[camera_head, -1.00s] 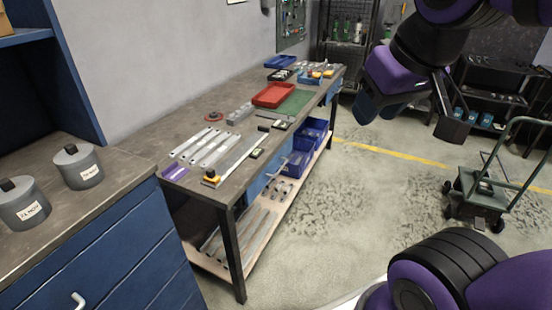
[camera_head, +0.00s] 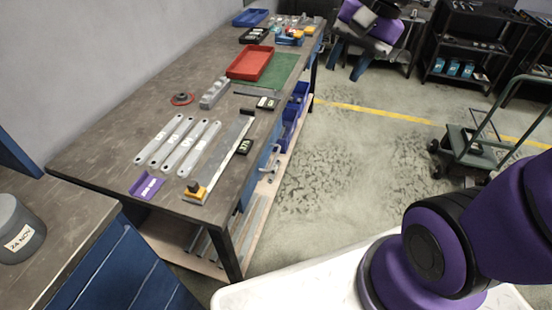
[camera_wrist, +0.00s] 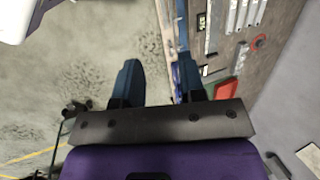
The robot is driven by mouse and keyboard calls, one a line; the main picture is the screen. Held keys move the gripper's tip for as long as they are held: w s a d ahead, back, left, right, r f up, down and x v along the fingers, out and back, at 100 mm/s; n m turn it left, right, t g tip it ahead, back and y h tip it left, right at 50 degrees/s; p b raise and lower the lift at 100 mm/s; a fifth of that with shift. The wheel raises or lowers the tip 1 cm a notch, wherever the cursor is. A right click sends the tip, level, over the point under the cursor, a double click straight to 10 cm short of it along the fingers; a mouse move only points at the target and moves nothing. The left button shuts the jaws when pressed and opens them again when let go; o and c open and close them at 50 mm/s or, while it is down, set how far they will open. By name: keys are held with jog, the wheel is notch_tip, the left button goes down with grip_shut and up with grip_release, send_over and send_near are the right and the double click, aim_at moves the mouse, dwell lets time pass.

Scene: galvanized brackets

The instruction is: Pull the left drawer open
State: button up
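The left drawer (camera_head: 254,185) is a blue front under the near part of the workbench top, seen at a steep slant in the head view. It looks shut. Its pale bar handle (camera_head: 271,160) stands out towards the aisle. My gripper (camera_head: 347,60) is at the top of the head view, beyond and to the right of the handle, apart from it. In the wrist view my gripper (camera_wrist: 158,80) has its two blue fingers wide apart with nothing between them. The bench edge runs close to the right finger there.
The workbench top (camera_head: 130,130) carries metal brackets (camera_head: 180,145), a red tray (camera_head: 250,63), a green mat (camera_head: 275,72) and a long metal rule. Blue bins (camera_head: 292,112) stand on its lower shelf. A green trolley (camera_head: 475,150) stands right. The floor between is clear.

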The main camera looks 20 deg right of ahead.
jog(key=w+f+m+y, duration=0.9)
jog(key=w+f+m, duration=0.85)
jog(key=f, duration=0.25)
jog(key=w+d+f+m+t+y, duration=0.1)
jog(key=w+f+m+t, duration=0.1)
jog(key=f+m, duration=0.4)
jog(key=w+d+f+m+t+y, duration=0.1)
jog(key=w+f+m, duration=0.2)
jog(key=f, duration=0.5)
jog(key=m+t+h, duration=0.2)
jog(key=m+t, duration=0.3)
jog(key=m, duration=0.5)
send_near(275, 159)
jog(key=x, duration=1)
jog(key=shift+w+d+f, duration=0.1)
jog(key=shift+w+f, duration=0.25)
jog(key=shift+c, duration=0.2)
grip_shut()
